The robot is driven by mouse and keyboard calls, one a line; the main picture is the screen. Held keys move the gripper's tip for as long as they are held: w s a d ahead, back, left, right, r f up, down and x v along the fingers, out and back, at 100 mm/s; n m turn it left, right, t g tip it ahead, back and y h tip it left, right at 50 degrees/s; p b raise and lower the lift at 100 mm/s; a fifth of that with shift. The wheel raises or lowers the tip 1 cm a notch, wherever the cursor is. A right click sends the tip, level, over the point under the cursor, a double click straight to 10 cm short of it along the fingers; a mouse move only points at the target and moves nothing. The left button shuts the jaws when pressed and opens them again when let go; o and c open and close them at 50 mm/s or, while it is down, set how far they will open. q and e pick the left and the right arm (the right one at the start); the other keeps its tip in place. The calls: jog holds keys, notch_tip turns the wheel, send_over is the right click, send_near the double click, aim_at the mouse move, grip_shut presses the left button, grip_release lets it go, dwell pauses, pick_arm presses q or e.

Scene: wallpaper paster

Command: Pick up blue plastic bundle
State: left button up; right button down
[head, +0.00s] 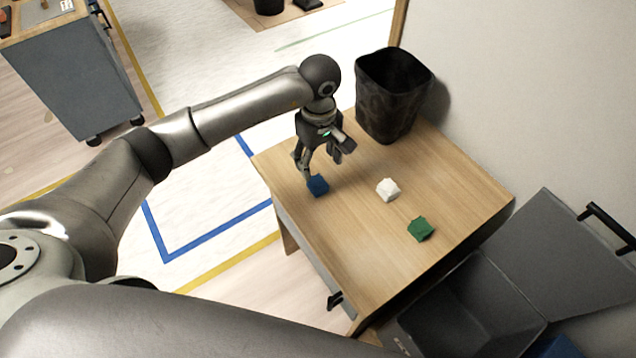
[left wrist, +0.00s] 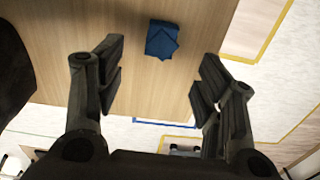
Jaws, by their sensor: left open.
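The blue plastic bundle (head: 318,185) lies on the wooden table near its left edge in the head view. In the left wrist view the bundle (left wrist: 162,39) is a folded blue piece on the wood, beyond the fingertips and between their lines. My left gripper (head: 325,163) is above the table close to the bundle, with its fingers apart and nothing between them. The open fingers also frame the left wrist view (left wrist: 155,80). My right gripper is not in view.
A white bundle (head: 387,189) and a green bundle (head: 420,229) lie on the same table (head: 360,255). A black bin (head: 392,105) stands at its far corner. A grey open container (head: 470,305) is at the lower right. A wall rises on the right.

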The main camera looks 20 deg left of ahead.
aim_at(318, 182)
pick_arm(q)
notch_tip(318, 182, down, 3)
jog(key=shift+f, duration=0.1)
notch_tip(318, 182, down, 5)
jog(key=shift+s+r+p, duration=0.1)
jog(key=shift+r+p, duration=0.05)
jog(key=shift+p, duration=1)
jog(key=shift+f, duration=0.3)
jog(key=c, duration=0.9)
